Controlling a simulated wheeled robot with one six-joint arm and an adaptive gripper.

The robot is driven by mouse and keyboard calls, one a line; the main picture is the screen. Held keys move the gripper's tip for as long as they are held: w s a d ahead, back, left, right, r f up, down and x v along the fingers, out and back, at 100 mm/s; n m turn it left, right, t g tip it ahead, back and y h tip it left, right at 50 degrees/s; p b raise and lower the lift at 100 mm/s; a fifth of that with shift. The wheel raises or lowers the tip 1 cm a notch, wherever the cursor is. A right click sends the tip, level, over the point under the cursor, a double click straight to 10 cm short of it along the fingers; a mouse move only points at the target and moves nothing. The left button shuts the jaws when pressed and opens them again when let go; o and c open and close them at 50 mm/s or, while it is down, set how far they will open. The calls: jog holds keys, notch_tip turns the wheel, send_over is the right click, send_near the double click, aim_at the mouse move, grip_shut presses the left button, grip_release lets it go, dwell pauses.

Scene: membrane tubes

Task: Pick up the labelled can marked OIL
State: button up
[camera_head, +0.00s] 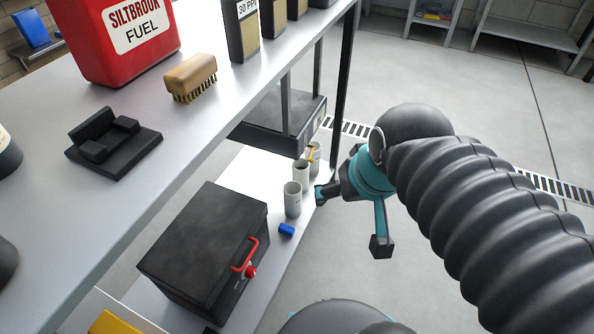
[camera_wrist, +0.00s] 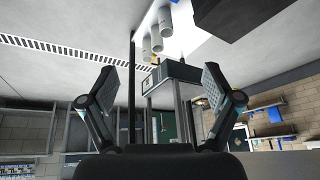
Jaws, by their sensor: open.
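I see no label reading OIL in either view. A red can (camera_head: 120,62) on the upper shelf is marked SILTBROOK FUEL. Several pale tubes (camera_head: 293,199) stand on the lower shelf, their markings too small to read. They also show at the top of the wrist view (camera_wrist: 166,20). My gripper (camera_head: 350,220) is open and empty, at the end of my arm just right of the tubes. In the wrist view its two fingers (camera_wrist: 161,84) are spread wide with nothing between them.
The upper shelf (camera_head: 190,118) holds a brush (camera_head: 191,77), a black bracket (camera_head: 113,142) and boxes (camera_head: 241,30). Below stand a black case (camera_head: 205,245) with a red handle and a small blue piece (camera_head: 286,230). A shelf post (camera_head: 343,75) rises near my gripper. The floor to the right is open.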

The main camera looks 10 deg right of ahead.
jog(key=w+a+f+m+g+y+b, duration=0.25)
jog(key=w+a+f+m+y, duration=0.3)
jog(key=w+f, duration=0.45)
jog(key=m+t+y+b, duration=0.3)
jog(key=m+t, duration=0.7)
jog(key=m, duration=1.3)
send_near(307, 174)
jog(key=shift+g+h, duration=0.25)
jog(key=shift+h, duration=0.1)
jog(key=x, duration=0.2)
jog(key=b+x, duration=0.1)
jog(key=x, duration=0.4)
jog(key=shift+w+r, duration=0.15)
jog(key=shift+r, duration=0.15)
jog(key=x, duration=0.5)
jog(key=shift+a+r+b, duration=0.3)
jog(key=shift+a+b, duration=0.05)
jog(key=shift+b, duration=0.05)
jog(key=shift+w+a+f, duration=0.15)
jog(key=shift+w+a, duration=0.1)
jog(key=c, duration=1.4)
jog(key=shift+c, duration=0.2)
